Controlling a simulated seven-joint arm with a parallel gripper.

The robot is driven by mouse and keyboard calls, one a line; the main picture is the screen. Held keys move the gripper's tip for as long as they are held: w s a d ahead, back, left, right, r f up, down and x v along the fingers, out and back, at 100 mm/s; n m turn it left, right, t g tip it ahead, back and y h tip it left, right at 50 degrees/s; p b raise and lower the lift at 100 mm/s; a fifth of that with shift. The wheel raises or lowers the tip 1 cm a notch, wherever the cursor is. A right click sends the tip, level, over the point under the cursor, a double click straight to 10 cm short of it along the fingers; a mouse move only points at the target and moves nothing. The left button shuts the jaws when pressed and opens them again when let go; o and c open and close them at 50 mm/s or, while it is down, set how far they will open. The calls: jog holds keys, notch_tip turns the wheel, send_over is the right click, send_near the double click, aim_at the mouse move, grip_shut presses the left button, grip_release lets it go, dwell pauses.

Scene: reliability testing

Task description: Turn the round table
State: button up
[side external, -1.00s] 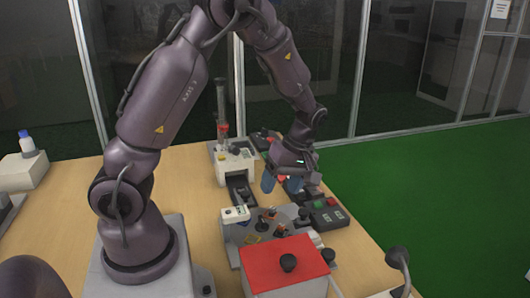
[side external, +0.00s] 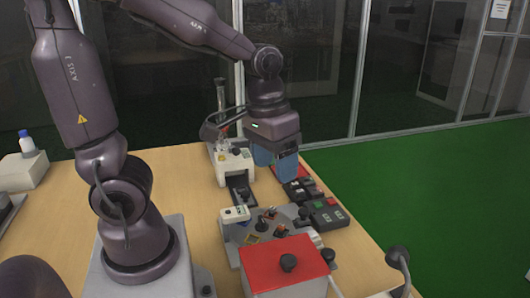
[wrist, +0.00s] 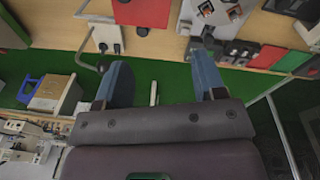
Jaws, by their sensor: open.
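The round table (side external: 286,212) is a grey disc-like plate carrying several small dark and coloured pieces, on the wooden work table behind the red-topped box. It appears partly at the top of the wrist view (wrist: 229,17), cut off by the frame edge. My gripper (side external: 276,163) has two blue fingers that point down. It is raised above and behind the round table, near the right edge of the work table, apart from it. In the wrist view the fingers of my gripper (wrist: 162,78) are spread with nothing between them.
A red-topped box (side external: 285,262) with a black knob stands in front of the round table. A white machine (side external: 235,165) stands behind it. Dark button boxes (side external: 327,214) line the right edge.

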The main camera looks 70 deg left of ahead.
jog(key=shift+s+d+r+m+t, duration=0.4)
jog(key=shift+s+r+m, duration=0.15)
jog(key=shift+r+m, duration=0.1)
jog(key=shift+s+d+r+m+t, duration=0.3)
jog(key=shift+s+r+m+t, duration=0.15)
jog(key=shift+r+m, duration=0.2)
jog(key=shift+c, duration=0.5)
